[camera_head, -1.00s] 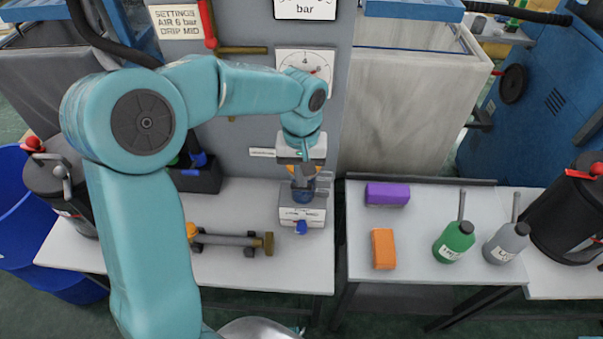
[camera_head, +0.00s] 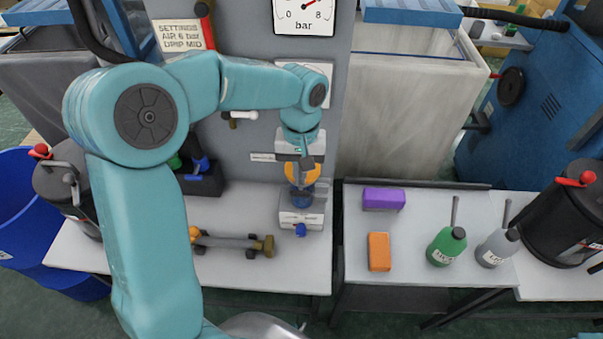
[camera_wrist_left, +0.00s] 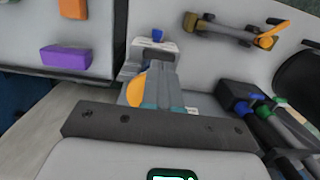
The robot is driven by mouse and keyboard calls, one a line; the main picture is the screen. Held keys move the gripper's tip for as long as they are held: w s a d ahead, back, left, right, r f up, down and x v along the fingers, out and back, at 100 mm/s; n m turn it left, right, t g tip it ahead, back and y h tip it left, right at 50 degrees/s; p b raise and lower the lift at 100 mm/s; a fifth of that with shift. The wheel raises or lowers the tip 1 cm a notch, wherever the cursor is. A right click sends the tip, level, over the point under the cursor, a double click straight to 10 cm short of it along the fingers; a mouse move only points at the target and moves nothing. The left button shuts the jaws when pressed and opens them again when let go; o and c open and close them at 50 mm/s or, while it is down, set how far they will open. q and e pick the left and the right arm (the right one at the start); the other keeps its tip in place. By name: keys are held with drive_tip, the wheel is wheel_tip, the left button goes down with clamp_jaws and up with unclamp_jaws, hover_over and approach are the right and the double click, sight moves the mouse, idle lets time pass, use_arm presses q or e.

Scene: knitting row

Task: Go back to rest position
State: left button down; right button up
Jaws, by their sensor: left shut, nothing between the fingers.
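My left gripper (camera_head: 303,180) points down in front of the grey panel, above the small device (camera_head: 302,218) with a blue knob on the white bench. It is shut with nothing between its fingers. An orange round part and a dark blue bowl show behind and below the fingertips; whether the fingers touch them I cannot tell. In the left wrist view the shut fingers (camera_wrist_left: 152,92) point towards the same device (camera_wrist_left: 148,52), with the orange part beside them. My left arm spans the left half of the head view and hides part of the bench. My right gripper is not in view.
A purple block (camera_head: 383,198), an orange block (camera_head: 379,251), a green bottle (camera_head: 446,246) and a grey bottle (camera_head: 497,248) stand on the right table. A brass-ended rod (camera_head: 232,243) lies on the left bench. A pressure gauge (camera_head: 304,12) is above.

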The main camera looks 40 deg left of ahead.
use_arm(q)
wheel_tip(320, 180, up, 10)
drive_tip(key=shift+b, duration=0.35)
drive_tip(key=shift+r, duration=0.1)
